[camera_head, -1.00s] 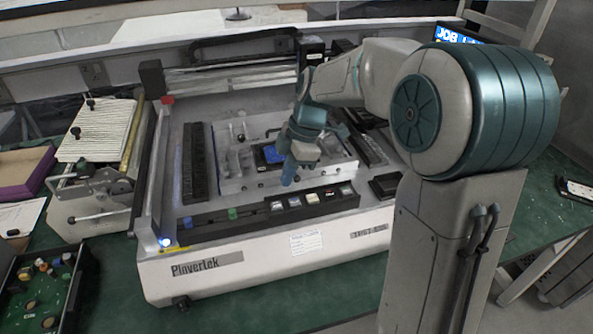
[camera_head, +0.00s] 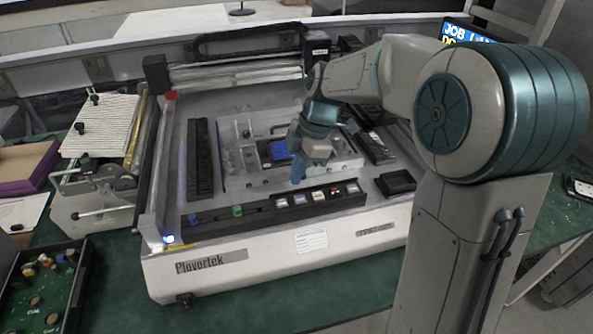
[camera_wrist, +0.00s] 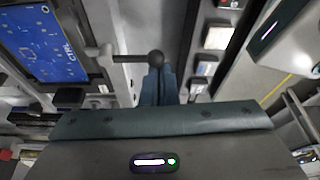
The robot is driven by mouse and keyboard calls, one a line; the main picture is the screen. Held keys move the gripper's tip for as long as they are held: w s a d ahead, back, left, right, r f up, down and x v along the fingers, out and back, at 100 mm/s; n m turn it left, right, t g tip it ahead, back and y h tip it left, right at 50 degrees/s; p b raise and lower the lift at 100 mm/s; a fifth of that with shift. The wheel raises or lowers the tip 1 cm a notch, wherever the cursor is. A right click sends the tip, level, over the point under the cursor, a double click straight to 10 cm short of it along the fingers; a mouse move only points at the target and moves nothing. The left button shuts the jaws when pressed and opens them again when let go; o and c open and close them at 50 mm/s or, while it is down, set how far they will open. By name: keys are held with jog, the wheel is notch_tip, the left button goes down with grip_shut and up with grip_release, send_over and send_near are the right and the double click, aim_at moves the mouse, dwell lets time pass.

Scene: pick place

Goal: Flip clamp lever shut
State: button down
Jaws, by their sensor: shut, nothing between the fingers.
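In the head view, my gripper (camera_head: 298,178) is low over the front of the clear-walled fixture, just right of the blue board (camera_head: 281,150). The lever near my fingers is hidden or too small to make out there.
The fixture sits on a large grey machine (camera_head: 290,245) with a row of buttons (camera_head: 318,195) in front of my gripper. A tray of small parts (camera_head: 45,290) and a ribbed white panel (camera_head: 98,125) stand to the left. A dark block (camera_head: 396,183) lies to the right.

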jog(key=p+v, duration=0.7)
jog(key=v, duration=0.3)
dwell(0.5)
jog(key=s+d+m+t+h, duration=0.1)
jog(key=s+d+m, duration=0.2)
jog(key=s+m, duration=0.3)
jog(key=s+d+f+m+t+h, duration=0.1)
jog(key=s+d+m, duration=0.2)
jog(key=s+m, duration=0.4)
jog(key=s+d+m+t+h, duration=0.1)
jog(key=s+d+m+t, duration=0.1)
jog(key=s+m, duration=0.4)
jog(key=d+m, duration=0.1)
jog(key=m, duration=0.2)
jog(key=shift+s+d+f, duration=0.15)
jog(key=shift+s+d, duration=0.1)
jog(key=shift+s, duration=0.1)
